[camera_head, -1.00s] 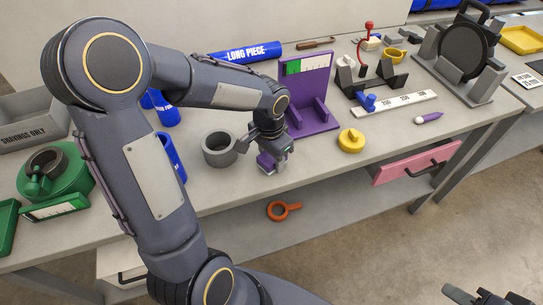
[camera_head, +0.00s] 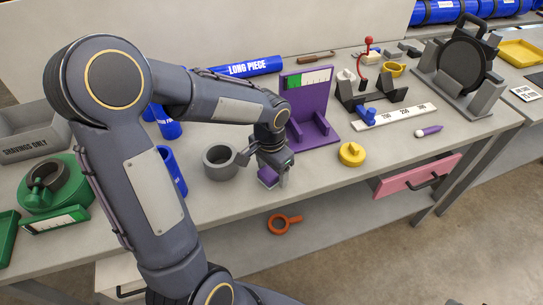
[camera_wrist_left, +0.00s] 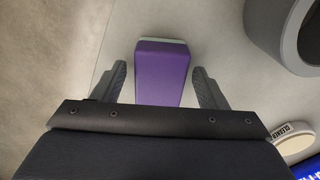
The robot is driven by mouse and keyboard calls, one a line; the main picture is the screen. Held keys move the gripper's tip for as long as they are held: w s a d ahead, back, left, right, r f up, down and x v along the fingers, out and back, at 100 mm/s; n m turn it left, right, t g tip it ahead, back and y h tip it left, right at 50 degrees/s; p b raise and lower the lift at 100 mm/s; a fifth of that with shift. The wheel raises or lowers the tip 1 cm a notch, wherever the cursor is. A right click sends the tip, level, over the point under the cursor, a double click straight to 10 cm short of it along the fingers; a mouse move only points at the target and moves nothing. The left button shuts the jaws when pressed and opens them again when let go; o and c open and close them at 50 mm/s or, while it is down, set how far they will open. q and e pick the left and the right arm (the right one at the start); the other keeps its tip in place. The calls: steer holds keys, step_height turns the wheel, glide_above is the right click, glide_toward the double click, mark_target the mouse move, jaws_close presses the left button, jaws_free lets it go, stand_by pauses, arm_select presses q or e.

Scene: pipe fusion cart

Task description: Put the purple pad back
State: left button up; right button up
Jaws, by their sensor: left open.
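The purple pad (camera_head: 268,177) is a small block on the front part of the bench, right of the grey cup. In the left wrist view the pad (camera_wrist_left: 160,78) is purple with a pale green layer along its far edge. My left gripper (camera_wrist_left: 161,72) is open, with one finger on each side of the pad and a gap on both sides. In the head view my left gripper (camera_head: 270,172) is low over the pad and hides part of it. A purple stand (camera_head: 308,105) with an upright panel and a green-and-white label stands just behind the gripper. My right gripper is out of view.
The grey cup (camera_head: 220,162) is close left of the gripper. A yellow round piece (camera_head: 351,154) sits to the right. A white marked bar (camera_head: 398,116) lies farther right. An orange ring (camera_head: 284,223) lies on the shelf below. The pink drawer (camera_head: 420,175) sticks out in front.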

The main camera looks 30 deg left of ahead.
mark_target(271, 171)
arm_select(q)
step_height(271, 171, up, 11)
steer(key=s+d+n+t+h, duration=0.1)
steer(key=s+d+n+t, duration=0.1)
steer(key=s, duration=0.6)
steer(key=s+d+f+n+t+h, duration=0.1)
steer(key=s+d+n+t+h, duration=0.1)
steer(key=s, duration=0.6)
steer(key=shift+s+n+t+h, duration=0.3)
steer(key=shift+s+n+t, duration=0.15)
steer(key=shift+n, duration=0.25)
